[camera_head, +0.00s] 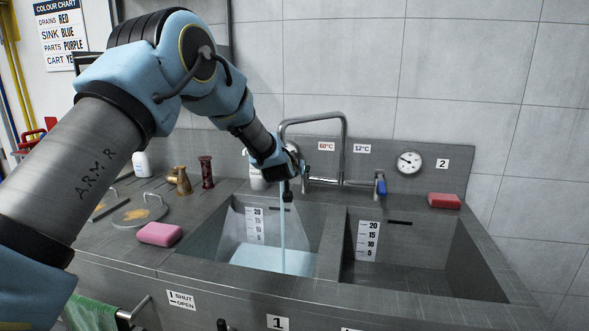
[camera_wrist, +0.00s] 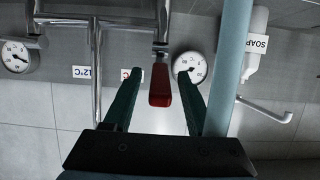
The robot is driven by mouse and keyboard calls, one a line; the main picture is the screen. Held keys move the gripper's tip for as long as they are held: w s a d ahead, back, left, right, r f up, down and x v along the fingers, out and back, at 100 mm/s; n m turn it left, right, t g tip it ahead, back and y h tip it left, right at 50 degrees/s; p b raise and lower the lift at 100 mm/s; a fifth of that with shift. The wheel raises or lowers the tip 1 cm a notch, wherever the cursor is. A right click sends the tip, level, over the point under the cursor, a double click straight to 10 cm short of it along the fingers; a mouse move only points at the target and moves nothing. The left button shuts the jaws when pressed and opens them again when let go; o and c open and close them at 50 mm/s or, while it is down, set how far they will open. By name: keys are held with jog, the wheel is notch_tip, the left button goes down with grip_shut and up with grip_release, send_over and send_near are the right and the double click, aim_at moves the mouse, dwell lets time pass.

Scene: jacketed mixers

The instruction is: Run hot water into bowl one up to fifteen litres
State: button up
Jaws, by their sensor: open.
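Bowl one (camera_head: 200,240), the left sink bowl, holds pale blue water (camera_head: 262,258). Its surface at the back wall lies about at or just under the 5 mark of the scale (camera_head: 255,225). A water stream (camera_head: 282,225) runs into it from the tap spout (camera_head: 315,119). My gripper (camera_head: 286,172) is at the hot side of the tap, by the 60°C label (camera_head: 326,146). In the wrist view, my open gripper (camera_wrist: 159,76) has one finger on each side of the red tap handle (camera_wrist: 160,95), with gaps visible. My gripper hides that handle in the head view.
The blue-handled tap (camera_head: 380,186) stands by the 12°C label (camera_head: 362,148). Bowl two (camera_head: 470,250) shows no water. A pink sponge (camera_head: 160,234), brass fitting (camera_head: 179,180) and lids (camera_head: 138,214) lie left. A soap bottle (camera_wrist: 256,50) is beside my gripper. A SHUT/OPEN label (camera_head: 181,300) is in front.

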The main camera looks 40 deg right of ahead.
jog(key=b+v, duration=0.3)
jog(key=v, duration=0.7)
